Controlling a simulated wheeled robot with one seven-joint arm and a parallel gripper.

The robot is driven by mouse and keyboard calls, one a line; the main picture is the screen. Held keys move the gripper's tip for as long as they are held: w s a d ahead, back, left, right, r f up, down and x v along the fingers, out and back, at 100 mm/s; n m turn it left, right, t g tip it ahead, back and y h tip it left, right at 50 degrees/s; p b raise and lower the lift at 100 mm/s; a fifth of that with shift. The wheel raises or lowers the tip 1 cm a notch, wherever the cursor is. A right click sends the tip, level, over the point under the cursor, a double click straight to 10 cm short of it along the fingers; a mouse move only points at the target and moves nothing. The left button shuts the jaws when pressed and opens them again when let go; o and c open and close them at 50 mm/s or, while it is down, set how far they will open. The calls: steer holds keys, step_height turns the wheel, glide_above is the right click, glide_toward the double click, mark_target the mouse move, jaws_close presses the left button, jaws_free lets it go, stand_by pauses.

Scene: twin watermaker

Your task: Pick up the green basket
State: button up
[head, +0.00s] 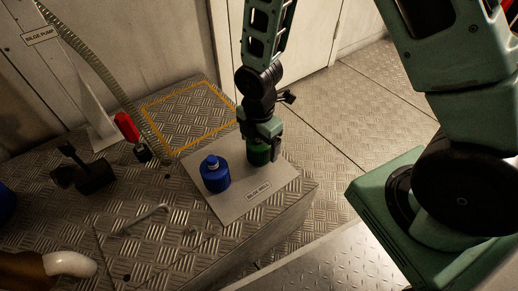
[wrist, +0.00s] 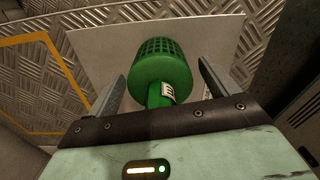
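The green basket (wrist: 163,62) is a slotted cylinder with a narrower neck and a small white label. It stands on a grey plate marked "BILGE WELL" (head: 240,200). In the head view the basket (head: 258,156) shows below my gripper (head: 264,148), which partly hides it. In the wrist view the fingers of my gripper (wrist: 161,78) stand apart on either side of the basket's neck, with a gap on each side. My gripper is open and holds nothing.
A blue bottle-like container (head: 215,175) stands on the plate, left of the basket. A yellow-outlined rectangle (head: 190,115) lies empty behind. A metal handle (head: 145,220), a black fitting (head: 90,172) and a red item (head: 127,127) are further left.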

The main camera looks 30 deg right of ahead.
steer(key=c, duration=1)
step_height(320, 180, up, 10)
steer(key=p, duration=0.5)
steer(key=shift+p, duration=0.4)
steer(key=shift+o, duration=0.8)
